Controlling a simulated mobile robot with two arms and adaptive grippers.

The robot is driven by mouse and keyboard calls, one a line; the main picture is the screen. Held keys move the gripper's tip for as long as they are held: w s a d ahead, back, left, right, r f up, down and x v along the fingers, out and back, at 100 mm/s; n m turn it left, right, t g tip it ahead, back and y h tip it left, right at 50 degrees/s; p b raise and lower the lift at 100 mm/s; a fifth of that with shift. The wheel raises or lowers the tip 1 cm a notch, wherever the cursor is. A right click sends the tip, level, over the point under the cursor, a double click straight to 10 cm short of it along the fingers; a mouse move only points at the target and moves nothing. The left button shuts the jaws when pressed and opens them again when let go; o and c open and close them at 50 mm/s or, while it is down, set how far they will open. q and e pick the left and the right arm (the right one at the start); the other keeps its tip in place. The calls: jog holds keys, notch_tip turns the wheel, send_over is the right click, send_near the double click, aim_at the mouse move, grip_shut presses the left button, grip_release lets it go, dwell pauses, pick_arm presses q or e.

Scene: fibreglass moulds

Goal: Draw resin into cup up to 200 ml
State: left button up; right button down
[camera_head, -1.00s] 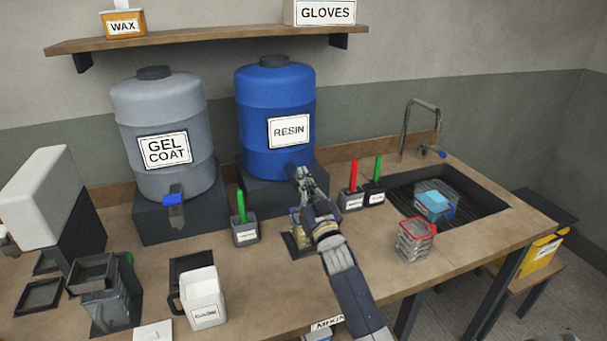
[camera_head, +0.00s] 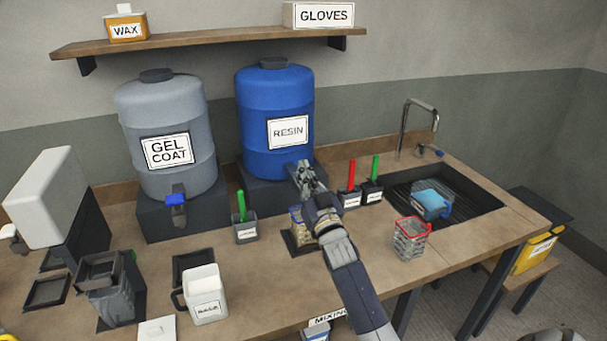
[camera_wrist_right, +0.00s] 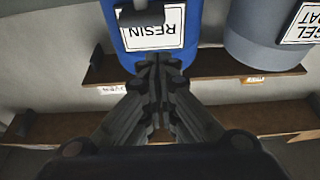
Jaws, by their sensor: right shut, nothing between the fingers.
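The blue resin drum (camera_head: 275,105) stands on a dark block at the back of the bench, its label facing out. My right gripper (camera_head: 303,168) is shut and empty at the drum's lower front, where the tap is hidden behind it. In the right wrist view my shut fingers (camera_wrist_right: 157,62) point at the drum (camera_wrist_right: 128,45), just by its label. A small cup (camera_head: 295,222) with something amber in or behind it stands below, left of my right forearm and partly hidden by it. Its level and marks cannot be read. My left gripper is out of view.
A grey gel coat drum (camera_head: 168,120) stands to the left. Pots with green (camera_head: 242,207) and red (camera_head: 351,176) handled tools flank my arm. Clear red-rimmed cups (camera_head: 411,240) stand at right, before the sink (camera_head: 468,203). A white jug (camera_head: 206,298) stands front left.

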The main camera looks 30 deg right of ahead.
jog(key=b+v, duration=0.2)
jog(key=v, duration=0.6)
jog(key=shift+w+f, duration=0.1)
jog(key=shift+w, duration=0.05)
dwell(0.5)
dwell(0.4)
